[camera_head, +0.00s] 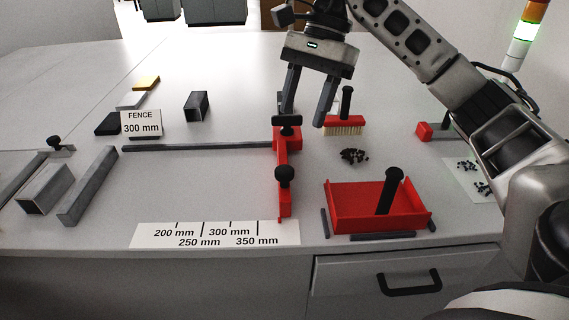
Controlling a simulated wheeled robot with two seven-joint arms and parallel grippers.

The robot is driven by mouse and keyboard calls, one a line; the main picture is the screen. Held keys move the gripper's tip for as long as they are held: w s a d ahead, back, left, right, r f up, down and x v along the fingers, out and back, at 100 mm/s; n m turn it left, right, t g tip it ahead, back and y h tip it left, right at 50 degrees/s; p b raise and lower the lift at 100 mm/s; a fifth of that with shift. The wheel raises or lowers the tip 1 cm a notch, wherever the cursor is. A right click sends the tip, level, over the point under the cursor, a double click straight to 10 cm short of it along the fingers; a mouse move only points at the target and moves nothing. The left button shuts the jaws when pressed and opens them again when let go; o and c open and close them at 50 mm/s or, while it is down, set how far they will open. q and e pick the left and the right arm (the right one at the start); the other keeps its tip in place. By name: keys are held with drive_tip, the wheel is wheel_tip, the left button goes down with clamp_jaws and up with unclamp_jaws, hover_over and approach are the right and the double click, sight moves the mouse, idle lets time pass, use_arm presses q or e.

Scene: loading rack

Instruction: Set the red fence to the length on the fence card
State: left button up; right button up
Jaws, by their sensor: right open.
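The red fence (283,150) stands mid-table at the right end of a grey rail (200,147), with black knobs on it. Its front end reaches the right part of the white scale strip (215,234), right of the last tick, near the 350 mm label. The strip is marked 200, 250, 300 and 350 mm. The fence card (141,125) reads "FENCE 300 mm" and stands at the back left. My right gripper (304,116) is open and points down around the fence's rear end, with its left fingertip close to the rear knob. Contact cannot be told. My left gripper is not in view.
A red tray (340,207) with a black handle stands right of the fence. Behind it are dark bits (354,156) and a red brush (345,124). Metal profiles (46,187) lie at the left. A drawer (400,285) is below the front edge.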

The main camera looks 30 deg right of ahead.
sight(285, 170)
use_arm(q)
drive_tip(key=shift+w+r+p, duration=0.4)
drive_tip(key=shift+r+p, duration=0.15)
drive_tip(key=shift+p, duration=0.05)
use_arm(e)
drive_tip(key=x, duration=1.1)
drive_tip(key=shift+a, duration=0.15)
